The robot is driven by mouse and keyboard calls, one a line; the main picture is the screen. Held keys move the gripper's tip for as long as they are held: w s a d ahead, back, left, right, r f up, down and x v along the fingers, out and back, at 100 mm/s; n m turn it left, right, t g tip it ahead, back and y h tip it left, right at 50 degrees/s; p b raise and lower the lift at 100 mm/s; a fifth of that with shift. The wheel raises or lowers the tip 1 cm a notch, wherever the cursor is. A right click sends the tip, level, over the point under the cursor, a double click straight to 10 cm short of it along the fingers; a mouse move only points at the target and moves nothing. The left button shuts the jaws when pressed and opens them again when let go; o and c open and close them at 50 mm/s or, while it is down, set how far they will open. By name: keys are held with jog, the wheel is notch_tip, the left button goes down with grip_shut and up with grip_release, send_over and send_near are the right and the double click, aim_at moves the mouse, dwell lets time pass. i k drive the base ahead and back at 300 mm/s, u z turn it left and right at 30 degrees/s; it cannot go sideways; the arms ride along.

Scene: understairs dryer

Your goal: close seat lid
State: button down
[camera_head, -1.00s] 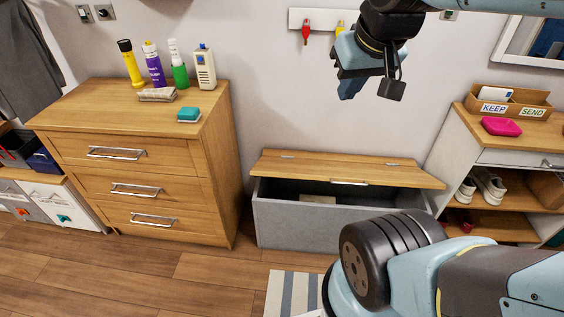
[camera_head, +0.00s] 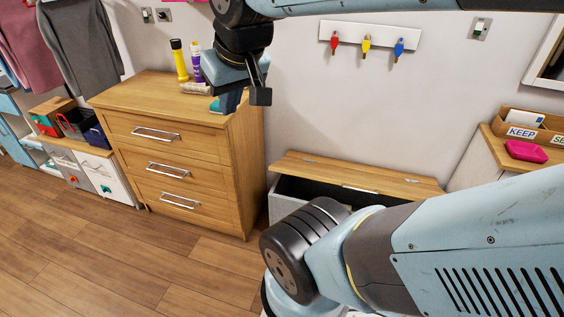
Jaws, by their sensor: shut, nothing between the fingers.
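The seat lid (camera_head: 375,180) is the wooden top of a low grey bench box (camera_head: 282,207) against the back wall. The lid is tilted a little, with a dark gap under its front edge, so it stands partly open. A small metal handle is on its front edge. My arm hides the front and right of the box. My gripper (camera_head: 236,100) hangs at the upper left, in front of the drawer chest's right end, up and left of the lid and apart from it. Its fingers are shut and hold nothing.
A wooden drawer chest (camera_head: 180,130) stands left of the bench, with a yellow-and-black torch (camera_head: 179,60) and bottles on top. A hook rail (camera_head: 368,40) is on the wall. A shelf unit with a pink item (camera_head: 526,151) is at the right. Floor at lower left is clear.

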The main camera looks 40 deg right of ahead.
aim_at(407, 189)
jog(key=z, duration=0.8)
jog(key=i, duration=0.1)
jog(key=u, duration=2.2)
jog(key=k, duration=0.95)
jog(key=z, duration=1.5)
jog(key=i, duration=0.35)
jog(key=u, duration=0.05)
jog(key=k, duration=0.5)
jog(key=z, duration=0.2)
